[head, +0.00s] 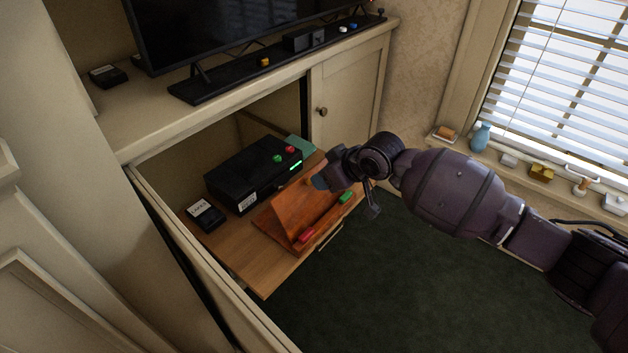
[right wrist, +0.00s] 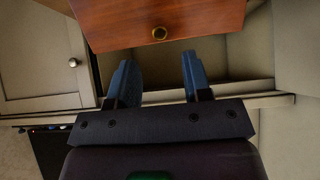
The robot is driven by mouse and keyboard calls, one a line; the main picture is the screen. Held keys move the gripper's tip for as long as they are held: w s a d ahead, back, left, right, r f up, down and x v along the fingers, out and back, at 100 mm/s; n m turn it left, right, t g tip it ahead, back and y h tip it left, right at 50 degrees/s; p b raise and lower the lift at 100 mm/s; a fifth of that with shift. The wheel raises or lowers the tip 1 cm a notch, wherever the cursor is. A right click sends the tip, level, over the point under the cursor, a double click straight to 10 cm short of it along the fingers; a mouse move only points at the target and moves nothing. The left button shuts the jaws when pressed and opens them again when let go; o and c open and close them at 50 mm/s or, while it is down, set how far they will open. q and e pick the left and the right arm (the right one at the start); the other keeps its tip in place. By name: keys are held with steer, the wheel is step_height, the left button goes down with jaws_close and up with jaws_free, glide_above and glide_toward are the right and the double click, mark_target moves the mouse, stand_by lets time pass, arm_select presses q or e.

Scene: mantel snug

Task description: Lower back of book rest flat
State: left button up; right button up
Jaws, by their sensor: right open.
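The book rest is a reddish-brown wooden stand on the pulled-out shelf in the open cabinet. Its back (head: 293,207) is raised and leans at a slant above its base (head: 328,215). A red piece (head: 306,236) and a green piece (head: 345,198) sit along the base's front edge. Contact cannot be told. My left gripper is not in view.
On the shelf (head: 262,274), a black box (head: 252,172) with red and green buttons stands behind the rest, and a small black labelled item (head: 205,215) lies left. A cabinet door (head: 205,270) stands open at the near left. Dark green carpet (head: 400,290) is clear in front.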

mark_target(310, 183)
steer(key=b+x, duration=0.1)
steer(key=x, duration=0.3)
steer(key=shift+f, duration=0.3)
steer(key=shift+w+a+f+b, duration=0.3)
steer(key=shift+a, duration=0.05)
steer(key=shift+w+a, duration=0.1)
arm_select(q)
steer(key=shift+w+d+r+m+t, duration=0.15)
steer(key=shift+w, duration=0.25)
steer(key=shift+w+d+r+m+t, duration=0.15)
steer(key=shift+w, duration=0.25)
arm_select(e)
steer(key=shift+r, duration=0.1)
jaws_close()
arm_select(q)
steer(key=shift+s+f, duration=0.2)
